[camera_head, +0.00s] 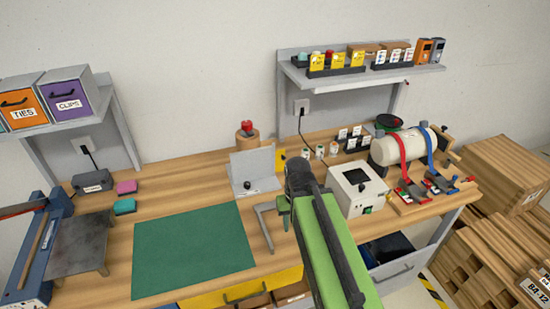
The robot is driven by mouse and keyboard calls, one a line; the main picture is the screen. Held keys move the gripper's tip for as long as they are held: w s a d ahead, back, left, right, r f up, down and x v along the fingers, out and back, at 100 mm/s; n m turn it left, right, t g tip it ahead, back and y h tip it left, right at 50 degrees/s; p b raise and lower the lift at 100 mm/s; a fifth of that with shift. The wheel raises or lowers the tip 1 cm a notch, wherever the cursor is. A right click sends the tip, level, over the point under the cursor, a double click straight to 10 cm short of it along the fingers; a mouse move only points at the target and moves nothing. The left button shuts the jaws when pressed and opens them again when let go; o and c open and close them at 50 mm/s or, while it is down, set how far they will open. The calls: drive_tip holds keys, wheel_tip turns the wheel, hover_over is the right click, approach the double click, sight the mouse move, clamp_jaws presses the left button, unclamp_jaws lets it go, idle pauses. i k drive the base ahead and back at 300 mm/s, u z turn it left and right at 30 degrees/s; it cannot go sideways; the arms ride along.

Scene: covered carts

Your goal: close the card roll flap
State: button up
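No part in view is clearly marked as the card roll flap. A light grey upright panel (262,163) with a black knob stands at the back of the bench, left of my gripper; I cannot tell whether it is the flap. A brown roll-like piece (247,142) with a red top stands behind it. A large pale roll (397,148) lies in a stand at the right, with red and blue straps over it. My gripper (299,172) is dark, at the end of my green arm, over the bench between the panel and a white machine. Its fingers cannot be made out.
The white machine (356,188) with a dark window stands right of my gripper. A bent grey bracket (263,228) is close on the left. A green mat (190,250) leaves clear room at left. Shelves (365,75) hang behind; stacked cartons (505,178) are at right.

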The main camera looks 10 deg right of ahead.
sight(280, 157)
drive_tip(key=u, duration=0.4)
drive_tip(key=k, duration=1.3)
drive_tip(key=u, duration=0.85)
drive_tip(key=i, duration=1.15)
drive_tip(key=u, duration=0.25)
